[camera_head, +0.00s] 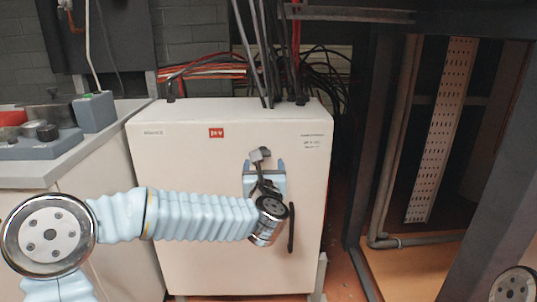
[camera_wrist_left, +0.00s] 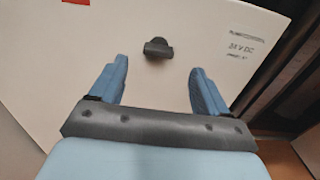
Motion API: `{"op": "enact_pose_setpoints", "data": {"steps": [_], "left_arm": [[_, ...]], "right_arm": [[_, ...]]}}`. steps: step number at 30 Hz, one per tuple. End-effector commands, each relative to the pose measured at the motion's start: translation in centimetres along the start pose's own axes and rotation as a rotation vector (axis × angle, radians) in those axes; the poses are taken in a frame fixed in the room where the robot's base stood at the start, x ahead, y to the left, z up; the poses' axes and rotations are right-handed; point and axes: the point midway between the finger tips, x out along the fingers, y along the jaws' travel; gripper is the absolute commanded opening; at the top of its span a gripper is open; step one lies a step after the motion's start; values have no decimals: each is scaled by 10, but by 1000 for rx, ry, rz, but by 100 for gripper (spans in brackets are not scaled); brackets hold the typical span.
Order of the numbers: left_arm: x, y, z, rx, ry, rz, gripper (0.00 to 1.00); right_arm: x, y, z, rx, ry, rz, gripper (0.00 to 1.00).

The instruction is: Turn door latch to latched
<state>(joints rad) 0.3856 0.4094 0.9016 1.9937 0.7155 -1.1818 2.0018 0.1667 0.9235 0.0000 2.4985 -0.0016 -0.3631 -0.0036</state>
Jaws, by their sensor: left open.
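The door latch (camera_head: 261,154) is a small dark grey knob on the upper part of the front of a white cabinet (camera_head: 185,190). In the left wrist view the latch (camera_wrist_left: 158,48) lies with its longer side across the picture, just beyond the fingertips. My left gripper (camera_head: 264,163) is open in front of the cabinet, its blue fingers apart and empty. In the left wrist view my left gripper (camera_wrist_left: 159,64) has one finger to each side of the latch's line, not touching it. My right gripper is not in view.
A black vertical handle (camera_head: 291,228) is on the cabinet front, right of my left wrist. Black cables (camera_head: 258,60) rise from the cabinet top. A counter (camera_head: 75,160) with grey devices stands at left. A dark metal frame (camera_head: 375,140) stands at right.

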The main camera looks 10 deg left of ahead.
Motion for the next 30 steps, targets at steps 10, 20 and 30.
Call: {"op": "enact_pose_setpoints", "data": {"steps": [10,20,30], "left_arm": [[64,-1,1,-1,1,-1,77],[73,0,0,3,0,-1,77],[73,0,0,2,0,-1,37]], "right_arm": [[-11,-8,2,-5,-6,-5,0],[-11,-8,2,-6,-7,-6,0],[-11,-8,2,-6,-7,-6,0]]}}
